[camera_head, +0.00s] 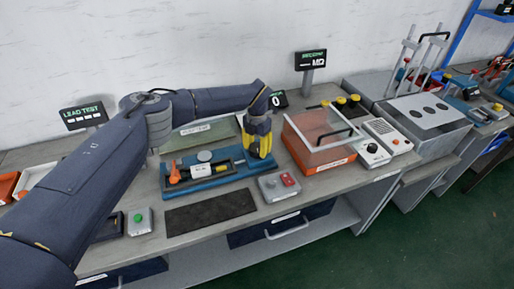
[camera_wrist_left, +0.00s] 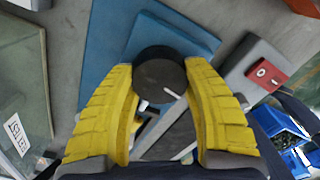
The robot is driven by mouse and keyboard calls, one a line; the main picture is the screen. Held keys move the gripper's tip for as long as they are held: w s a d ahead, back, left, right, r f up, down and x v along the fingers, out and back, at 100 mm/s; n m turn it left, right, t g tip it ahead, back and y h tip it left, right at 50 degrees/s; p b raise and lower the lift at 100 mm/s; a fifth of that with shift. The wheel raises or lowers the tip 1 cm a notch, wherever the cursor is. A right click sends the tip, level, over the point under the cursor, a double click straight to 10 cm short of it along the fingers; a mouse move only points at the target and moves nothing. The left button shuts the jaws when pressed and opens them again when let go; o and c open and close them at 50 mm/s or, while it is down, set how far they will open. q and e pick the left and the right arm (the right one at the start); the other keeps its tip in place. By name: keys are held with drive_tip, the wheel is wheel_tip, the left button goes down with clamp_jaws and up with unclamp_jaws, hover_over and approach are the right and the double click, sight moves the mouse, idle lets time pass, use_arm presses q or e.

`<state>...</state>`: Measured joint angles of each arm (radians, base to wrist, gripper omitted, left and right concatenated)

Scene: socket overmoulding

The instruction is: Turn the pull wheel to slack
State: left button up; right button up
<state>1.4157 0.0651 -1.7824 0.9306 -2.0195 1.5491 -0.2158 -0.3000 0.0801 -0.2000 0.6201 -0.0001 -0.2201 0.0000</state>
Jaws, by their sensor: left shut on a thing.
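The pull wheel (camera_wrist_left: 160,82) is a dark round knob with a short white mark on its face, above the blue base of the lead test rig (camera_wrist_left: 96,50). My left gripper (camera_wrist_left: 160,92) is shut on the wheel, with a yellow finger on each side of it. In the head view my left gripper (camera_head: 258,152) reaches down at the right end of the blue rig (camera_head: 215,182) and hides the wheel there. An orange part (camera_head: 174,172) stands at the rig's left end. My right gripper is not in view.
A red-button box (camera_head: 279,186) sits just right of the rig, and a dark mat (camera_head: 210,210) lies in front. An orange bin with a clear cover (camera_head: 320,140) stands further right. A green-button box (camera_head: 139,221) is at the left front. A lead test sign (camera_head: 83,115) stands behind.

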use_arm(q)
drive_tip(key=n, duration=0.5)
drive_tip(key=shift+f+n, duration=0.1)
drive_tip(key=shift+n, duration=0.2)
drive_tip(key=n, duration=0.4)
drive_tip(key=shift+n, duration=0.3)
drive_tip(key=n, duration=0.4)
drive_tip(key=shift+n, duration=0.3)
drive_tip(key=n, duration=2.3)
drive_tip(key=shift+s+f, duration=0.1)
drive_tip(key=shift+n, duration=0.4)
